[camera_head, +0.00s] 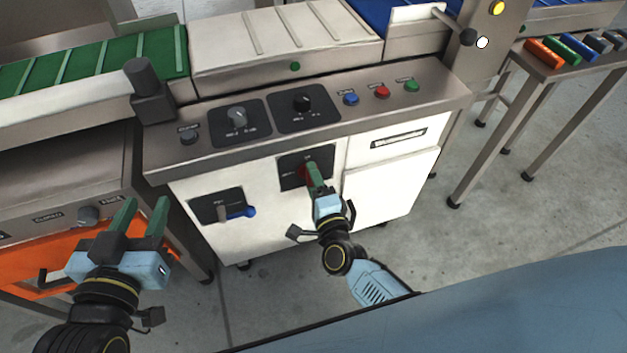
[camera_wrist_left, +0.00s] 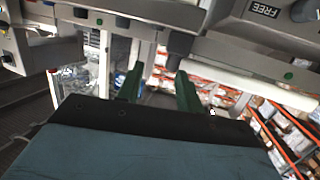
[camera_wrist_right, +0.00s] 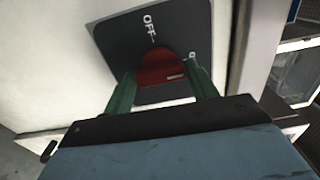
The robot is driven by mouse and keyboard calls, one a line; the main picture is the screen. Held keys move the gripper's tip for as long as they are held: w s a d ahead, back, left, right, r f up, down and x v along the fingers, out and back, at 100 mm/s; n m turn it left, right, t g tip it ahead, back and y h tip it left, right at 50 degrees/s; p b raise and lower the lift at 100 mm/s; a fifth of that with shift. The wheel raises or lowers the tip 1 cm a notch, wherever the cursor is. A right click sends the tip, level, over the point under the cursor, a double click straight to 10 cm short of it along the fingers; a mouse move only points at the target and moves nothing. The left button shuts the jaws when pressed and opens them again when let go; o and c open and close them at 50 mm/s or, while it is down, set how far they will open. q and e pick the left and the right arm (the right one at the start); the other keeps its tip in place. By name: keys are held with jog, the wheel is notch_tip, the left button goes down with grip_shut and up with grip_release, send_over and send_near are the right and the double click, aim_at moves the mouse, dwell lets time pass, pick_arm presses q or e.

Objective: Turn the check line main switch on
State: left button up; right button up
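The main switch is a red knob (camera_head: 303,173) on a black plate (camera_head: 288,161) on the white cabinet front. In the right wrist view the red knob (camera_wrist_right: 160,66) sits between my right fingers, on a plate (camera_wrist_right: 110,40) lettered OFF at the upper left. Another label at the right is partly hidden by a finger. My right gripper (camera_wrist_right: 161,85) is open, with its fingertips either side of the knob; I cannot tell whether they touch it. In the head view the right gripper (camera_head: 312,175) covers part of the knob. My left gripper (camera_head: 141,212) is open and empty, left of the cabinet.
Above is a sloped panel with a grey rotary knob (camera_head: 237,117), a black knob (camera_head: 302,103) and blue, red and green buttons (camera_head: 381,91). A blue-handled switch (camera_head: 241,212) is lower left. An orange bin (camera_head: 40,262) stands left. Open floor lies right.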

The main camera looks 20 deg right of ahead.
jog(key=o, duration=0.3)
pick_arm(q)
jog(key=s+a+f+g+y+p, duration=0.2)
jog(key=s+a+f+g+p, duration=0.1)
jog(key=s+f+g, duration=0.5)
jog(key=shift+s+a+f+n+g+y, duration=0.2)
jog(key=shift+a+f+n+g+y, duration=0.15)
jog(key=shift+a+f, duration=0.6)
pick_arm(e)
jog(key=s, duration=1.3)
jog(key=shift+s+d, duration=0.2)
pick_arm(q)
jog(key=shift+d+f, duration=0.15)
pick_arm(e)
jog(key=shift+r, duration=0.1)
